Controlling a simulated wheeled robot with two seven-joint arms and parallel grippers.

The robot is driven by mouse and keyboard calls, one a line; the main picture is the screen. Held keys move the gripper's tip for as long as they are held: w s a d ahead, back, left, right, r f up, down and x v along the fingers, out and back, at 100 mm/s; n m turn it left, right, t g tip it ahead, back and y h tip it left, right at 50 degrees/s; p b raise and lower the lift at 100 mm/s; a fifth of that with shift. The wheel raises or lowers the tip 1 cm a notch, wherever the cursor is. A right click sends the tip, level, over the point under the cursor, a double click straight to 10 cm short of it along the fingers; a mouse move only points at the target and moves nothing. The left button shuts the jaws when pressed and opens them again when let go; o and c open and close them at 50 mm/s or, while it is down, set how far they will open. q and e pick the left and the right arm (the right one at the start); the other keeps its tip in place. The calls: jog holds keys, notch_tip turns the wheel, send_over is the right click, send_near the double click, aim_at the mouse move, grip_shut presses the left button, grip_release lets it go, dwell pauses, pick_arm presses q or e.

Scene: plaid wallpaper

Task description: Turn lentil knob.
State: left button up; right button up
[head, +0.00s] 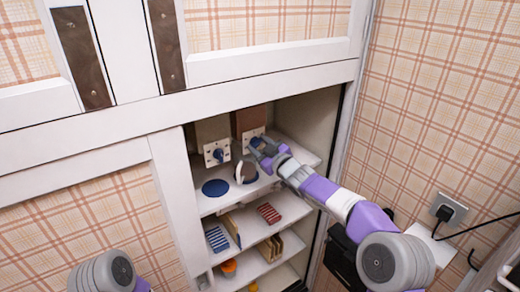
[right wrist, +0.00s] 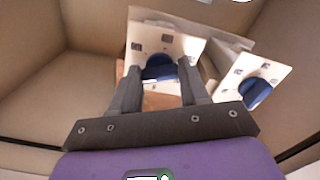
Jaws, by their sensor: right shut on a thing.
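Two dispensers stand side by side on the upper shelf of an open cabinet. The brown right one (head: 246,120) and the beige left one (head: 212,129) each have a pale front plate with a blue knob. My right gripper (head: 259,147) reaches in from the right and is shut on the right dispenser's blue knob, partly hiding it. In the right wrist view, the gripper's fingers (right wrist: 159,82) sit on both sides of that knob (right wrist: 160,68). The other blue knob (head: 218,155) is free; it also shows in the right wrist view (right wrist: 255,93). I cannot read which holds lentils. My left gripper is out of view.
A blue disc (head: 215,187) and a white round item (head: 246,173) are on the shelf below the knobs. Lower shelves hold striped items (head: 269,213) and orange objects (head: 229,267). The cabinet's right wall (head: 316,112) is close to my right arm.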

jog(key=n+b, duration=0.2)
jog(key=n, duration=0.4)
jog(key=shift+n, duration=0.3)
jog(key=n+b, duration=0.1)
jog(key=n, duration=0.2)
jog(key=shift+n+b, duration=0.6)
jog(key=shift+n, duration=1.1)
jog(key=o, duration=1.1)
jog(key=shift+c, duration=0.2)
jog(key=shift+s+d, duration=0.1)
